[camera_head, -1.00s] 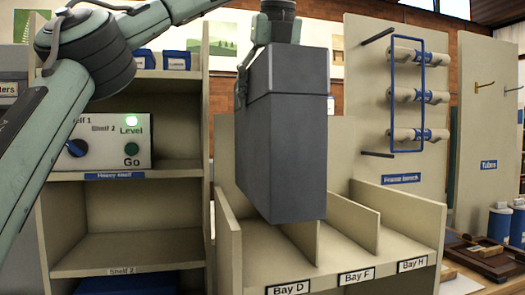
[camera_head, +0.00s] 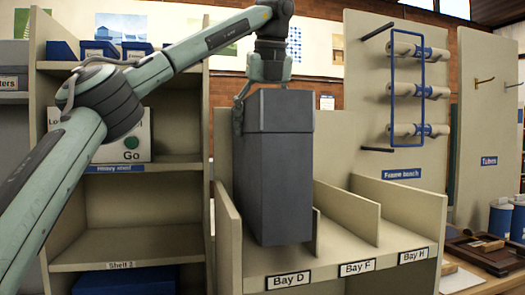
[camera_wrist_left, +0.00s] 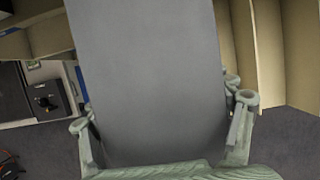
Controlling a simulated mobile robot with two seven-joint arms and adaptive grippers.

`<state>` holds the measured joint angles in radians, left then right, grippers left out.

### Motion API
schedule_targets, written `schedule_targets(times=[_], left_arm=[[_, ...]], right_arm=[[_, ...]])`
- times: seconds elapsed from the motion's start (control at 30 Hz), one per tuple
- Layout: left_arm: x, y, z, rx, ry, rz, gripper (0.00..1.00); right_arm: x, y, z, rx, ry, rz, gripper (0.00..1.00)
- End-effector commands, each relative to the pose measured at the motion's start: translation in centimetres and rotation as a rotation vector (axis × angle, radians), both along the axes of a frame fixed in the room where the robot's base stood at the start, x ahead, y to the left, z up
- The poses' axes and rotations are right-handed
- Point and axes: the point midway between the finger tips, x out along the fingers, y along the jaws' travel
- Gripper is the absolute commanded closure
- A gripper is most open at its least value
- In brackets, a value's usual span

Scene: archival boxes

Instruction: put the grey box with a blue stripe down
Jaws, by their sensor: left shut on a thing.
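A tall dark grey box (camera_head: 275,180) hangs upright from my left gripper (camera_head: 262,108), which is shut on it near its top. The box is in front of Bay D (camera_head: 288,281) of the bay rack, its lower end just above or at the bay floor; I cannot tell whether it touches. In the left wrist view the box (camera_wrist_left: 145,75) fills the middle, with the gripper fingers (camera_wrist_left: 165,125) on both sides of it. No blue stripe shows on the faces I see. My right gripper is not in view.
Bay F (camera_head: 357,268) and Bay H (camera_head: 413,256) are to the right, empty and parted by low dividers (camera_head: 352,212). A panel with rolled tubes (camera_head: 418,92) stands behind right.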

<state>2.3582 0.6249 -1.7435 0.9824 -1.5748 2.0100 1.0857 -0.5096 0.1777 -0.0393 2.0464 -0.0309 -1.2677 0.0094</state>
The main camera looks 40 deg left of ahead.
Motion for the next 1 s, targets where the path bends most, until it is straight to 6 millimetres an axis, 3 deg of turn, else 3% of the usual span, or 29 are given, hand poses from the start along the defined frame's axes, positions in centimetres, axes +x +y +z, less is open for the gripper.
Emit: schedule_targets(times=[0.27, 0.7, 0.73, 0.87, 1.0], left_arm=[[0.0, 0.0, -3.7, -0.001, -0.003, -0.001, 0.81], [0.2, 0.3, -4.1, 0.0, -0.004, 0.0, 0.81], [0.2, 0.3, -4.3, 0.0, 0.0, 0.0, 0.18], [0.2, 0.3, -4.2, 0.0, 0.0, 0.0, 0.02], [0.2, 0.3, -4.2, 0.0, 0.0, 0.0, 0.01]], right_arm=[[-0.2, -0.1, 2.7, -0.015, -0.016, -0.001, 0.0], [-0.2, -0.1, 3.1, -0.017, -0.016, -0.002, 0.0], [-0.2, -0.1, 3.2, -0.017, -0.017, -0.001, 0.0], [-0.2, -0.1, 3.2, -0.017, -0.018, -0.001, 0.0], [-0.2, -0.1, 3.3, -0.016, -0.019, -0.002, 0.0]])
